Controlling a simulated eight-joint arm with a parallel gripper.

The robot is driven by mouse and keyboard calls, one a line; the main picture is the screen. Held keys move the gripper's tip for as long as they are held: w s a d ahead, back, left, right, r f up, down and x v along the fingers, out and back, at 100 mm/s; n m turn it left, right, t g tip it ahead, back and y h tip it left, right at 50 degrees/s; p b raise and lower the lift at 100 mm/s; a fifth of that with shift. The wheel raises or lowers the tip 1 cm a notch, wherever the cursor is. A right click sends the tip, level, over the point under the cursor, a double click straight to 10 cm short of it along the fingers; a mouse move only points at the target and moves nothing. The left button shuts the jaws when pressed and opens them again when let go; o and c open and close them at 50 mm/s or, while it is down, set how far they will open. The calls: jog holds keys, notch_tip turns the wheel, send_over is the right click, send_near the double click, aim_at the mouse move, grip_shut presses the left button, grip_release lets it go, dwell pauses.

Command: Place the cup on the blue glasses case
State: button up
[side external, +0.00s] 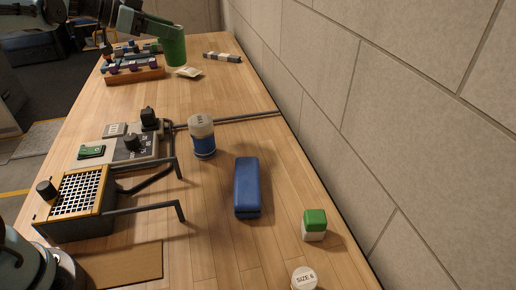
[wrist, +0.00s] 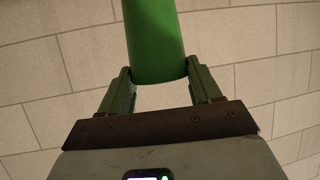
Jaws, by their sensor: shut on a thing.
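The green cup (side external: 173,48) is at the far end of the table in the side view. My gripper (wrist: 159,74) is shut on it, with one finger on each side of the green wall in the wrist view. The cup looks about upright in the side view; I cannot tell whether its base touches the table. The blue glasses case (side external: 247,187) lies shut on the table nearer the camera, well apart from the cup. The cup's top is cut off in the wrist view.
A wooden tray of small items (side external: 135,74) and a packet (side external: 188,72) lie near the cup. A blue and white jar (side external: 202,138) stands just behind the case. A green and white block (side external: 314,225) is right of it. Dark rails (side external: 140,208) lie left. The wall borders the right.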

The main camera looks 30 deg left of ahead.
jog(key=s+d+r+m+g+h, duration=0.1)
jog(key=s+d, duration=0.2)
jog(key=d, duration=0.8)
jog(key=s+d+m+g+h, duration=0.1)
jog(key=s+d, duration=0.3)
jog(key=d, duration=0.6)
jog(key=s+d+f+m+g+h, duration=0.1)
jog(key=s+d+m+g+h, duration=0.15)
jog(key=s+d, duration=1.05)
jog(key=shift+t+y, duration=0.45)
jog(key=shift+w+a+f, duration=1.15)
jog(key=shift+w+f, duration=0.35)
jog(key=shift+f, duration=1.2)
jog(key=shift+w+a+f, duration=1.1)
jog(key=shift+w+f, duration=0.45)
jog(key=shift+f, duration=1.2)
jog(key=shift+w+a+f, duration=1.15)
jog(key=shift+w+f, duration=0.35)
jog(key=shift+f, duration=1.2)
jog(key=shift+f, duration=0.15)
jog(key=o, duration=1.3)
